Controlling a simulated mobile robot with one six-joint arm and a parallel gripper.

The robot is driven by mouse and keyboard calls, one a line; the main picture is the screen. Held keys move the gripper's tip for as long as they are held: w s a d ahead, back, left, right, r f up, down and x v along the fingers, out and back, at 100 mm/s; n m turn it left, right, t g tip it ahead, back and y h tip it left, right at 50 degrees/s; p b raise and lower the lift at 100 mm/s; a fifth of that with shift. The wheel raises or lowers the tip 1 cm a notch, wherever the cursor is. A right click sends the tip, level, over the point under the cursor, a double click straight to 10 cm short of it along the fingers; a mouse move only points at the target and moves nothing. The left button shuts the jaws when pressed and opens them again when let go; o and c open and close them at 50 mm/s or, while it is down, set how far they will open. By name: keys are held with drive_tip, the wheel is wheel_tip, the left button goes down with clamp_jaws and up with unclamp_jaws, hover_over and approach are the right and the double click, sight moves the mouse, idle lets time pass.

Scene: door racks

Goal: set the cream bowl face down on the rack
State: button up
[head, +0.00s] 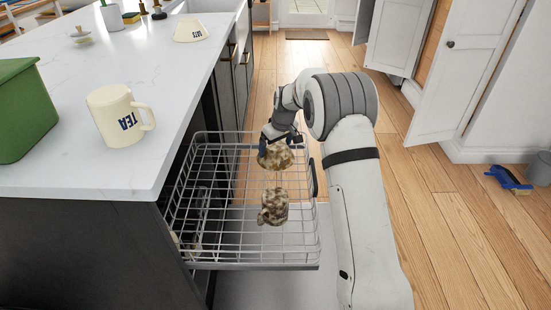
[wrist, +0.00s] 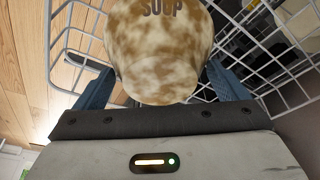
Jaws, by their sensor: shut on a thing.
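A cream bowl with brown mottled patches and the letters SOUP (wrist: 155,50) is between the blue fingers of my gripper (head: 279,138), which is shut on it. In the head view the bowl (head: 276,156) hangs over the far part of the pulled-out wire rack (head: 245,263). Whether it touches the wires cannot be told. Its narrower end points toward my palm in the wrist view; its opening is hidden.
A mottled mug (head: 273,207) stands on the rack nearer me. A cream TEA mug (head: 120,114), a cream lettered bowl (head: 190,29) and a green bin (head: 27,108) stand on the counter (head: 70,170). A blue brush (head: 508,179) lies on the floor.

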wheel_tip(320, 180, down, 4)
drive_tip(key=shift+f+b, duration=0.1)
drive_tip(key=shift+b, duration=0.35)
drive_tip(key=o, duration=0.8)
drive_tip(key=shift+o, duration=0.2)
drive_tip(key=p+v, duration=0.2)
drive_tip(key=v, duration=1)
drive_tip(key=shift+a+p, duration=0.1)
drive_tip(key=shift+p, duration=0.25)
drive_tip(key=s+d+r+m, duration=0.2)
drive_tip(key=s+d+r, duration=0.35)
drive_tip(key=s, duration=0.35)
drive_tip(key=s+d+m+h, duration=0.1)
drive_tip(key=s+d, duration=0.3)
drive_tip(key=s, duration=1.1)
drive_tip(key=s+d+r+m+g+h, duration=0.1)
drive_tip(key=s+d+m, duration=0.2)
drive_tip(key=s, duration=1.3)
drive_tip(key=shift+d+r+m, duration=0.3)
drive_tip(key=shift+d+m, duration=0.1)
drive_tip(key=shift+m, duration=0.3)
